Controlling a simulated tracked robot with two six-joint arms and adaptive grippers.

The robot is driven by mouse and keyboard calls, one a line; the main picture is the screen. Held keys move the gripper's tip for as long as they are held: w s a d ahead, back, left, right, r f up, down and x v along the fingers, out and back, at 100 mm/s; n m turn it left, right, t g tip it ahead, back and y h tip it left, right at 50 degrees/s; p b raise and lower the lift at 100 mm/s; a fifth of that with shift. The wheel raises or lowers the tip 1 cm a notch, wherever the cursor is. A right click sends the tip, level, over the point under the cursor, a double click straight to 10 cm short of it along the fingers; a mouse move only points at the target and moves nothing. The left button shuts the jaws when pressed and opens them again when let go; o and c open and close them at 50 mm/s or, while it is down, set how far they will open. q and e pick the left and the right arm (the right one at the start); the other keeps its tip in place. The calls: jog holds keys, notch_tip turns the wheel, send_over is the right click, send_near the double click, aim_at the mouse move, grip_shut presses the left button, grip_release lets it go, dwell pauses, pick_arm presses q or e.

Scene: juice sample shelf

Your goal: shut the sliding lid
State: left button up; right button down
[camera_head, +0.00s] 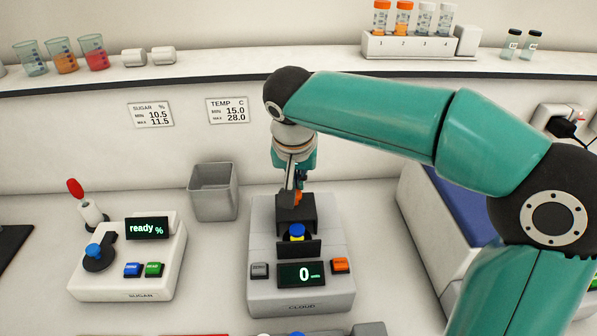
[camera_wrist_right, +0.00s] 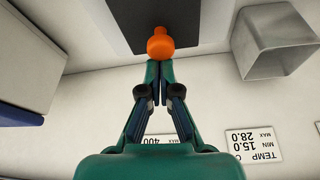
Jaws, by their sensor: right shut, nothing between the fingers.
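The CLOUD meter (camera_head: 258,240) stands on the bench in the middle of the head view. The lid's orange knob (camera_wrist_right: 160,45) stands on the dark plate (camera_wrist_right: 125,18) in the right wrist view. My right gripper (camera_wrist_right: 159,66) is shut and empty, its fingertips right at the knob's back side; I cannot tell whether they touch. In the head view, my right gripper (camera_head: 298,184) partly hides the knob. My left gripper is not in view.
A grey open bin (camera_head: 213,193) stands left of the meter. The SUGAR device (camera_head: 125,275) with a red-topped stick is farther left. A white unit with a blue top (camera_head: 455,205) is at right, partly behind my arm. The shelf above holds beakers and a vial rack (camera_head: 420,45).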

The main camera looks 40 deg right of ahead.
aim_at(300, 205)
jog(key=s, duration=0.1)
jog(key=s+a, duration=0.1)
jog(key=s+a+b, duration=0.1)
jog(key=s, duration=0.1)
jog(key=shift+s+a+f, duration=0.1)
jog(key=shift+a, duration=0.15)
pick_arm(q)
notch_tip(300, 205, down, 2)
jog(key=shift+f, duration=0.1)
pick_arm(e)
jog(key=shift+f, duration=0.1)
